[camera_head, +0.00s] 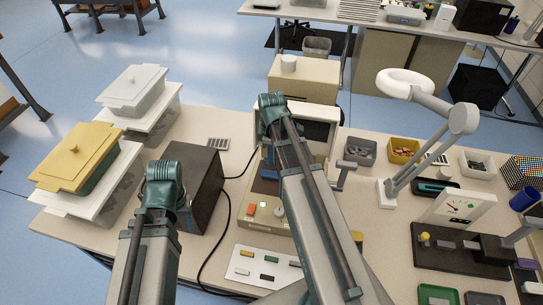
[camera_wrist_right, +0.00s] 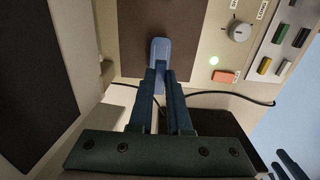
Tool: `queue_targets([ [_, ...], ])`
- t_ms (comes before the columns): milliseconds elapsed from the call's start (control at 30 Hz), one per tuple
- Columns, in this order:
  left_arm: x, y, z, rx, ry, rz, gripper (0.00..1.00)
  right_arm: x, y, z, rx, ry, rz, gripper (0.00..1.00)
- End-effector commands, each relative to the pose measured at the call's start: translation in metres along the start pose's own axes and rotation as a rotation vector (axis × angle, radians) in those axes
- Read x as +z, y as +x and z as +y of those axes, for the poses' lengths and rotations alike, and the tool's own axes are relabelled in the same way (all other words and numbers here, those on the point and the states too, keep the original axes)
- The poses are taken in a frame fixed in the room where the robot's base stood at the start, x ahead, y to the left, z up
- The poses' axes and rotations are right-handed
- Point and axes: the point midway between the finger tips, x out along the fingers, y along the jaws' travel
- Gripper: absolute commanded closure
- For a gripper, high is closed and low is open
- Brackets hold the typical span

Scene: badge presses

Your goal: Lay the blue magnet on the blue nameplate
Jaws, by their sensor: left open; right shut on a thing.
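My right gripper (camera_wrist_right: 161,68) is shut on a blue bar with a rounded end, which I take for the blue magnet (camera_wrist_right: 160,49). The bar points out past the fingertips, over the dark bed (camera_wrist_right: 187,40) of a badge press. Whether it touches the bed I cannot tell. In the head view my right arm hides most of this spot. A blue nameplate cannot be told apart from the bar in either view. My left gripper is open; in the head view its wrist (camera_head: 163,185) hides the fingers, beside the dark box (camera_head: 196,178).
The press front (camera_head: 264,213) has a red button and a knob. A white board (camera_head: 238,283) with several coloured bars lies before it. A ring lamp (camera_head: 385,190), a gauge, small bins and trays stand to the right. Lidded containers (camera_head: 75,160) stand at the left.

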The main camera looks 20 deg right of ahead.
Motion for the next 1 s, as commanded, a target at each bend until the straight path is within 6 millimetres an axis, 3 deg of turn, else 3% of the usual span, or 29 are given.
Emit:
queue_targets([
  [33, -0.001, 0.012, 0.001, 0.0, 0.0, 0.0, 0.5, 0.0, 0.012, 0.0, 0.0, 0.0, 0.0, 1.0],
  [400, -0.003, 0.05, 0.005, 0.0, -0.001, 0.0, 0.5, 0.0, 0.051, 0.0, 0.0, 0.0, 0.0, 1.0],
  [1000, -0.003, 0.054, 0.005, 0.0, -0.001, 0.0, 0.5, 0.0, 0.055, 0.0, 0.0, 0.0, 0.0, 1.0],
])
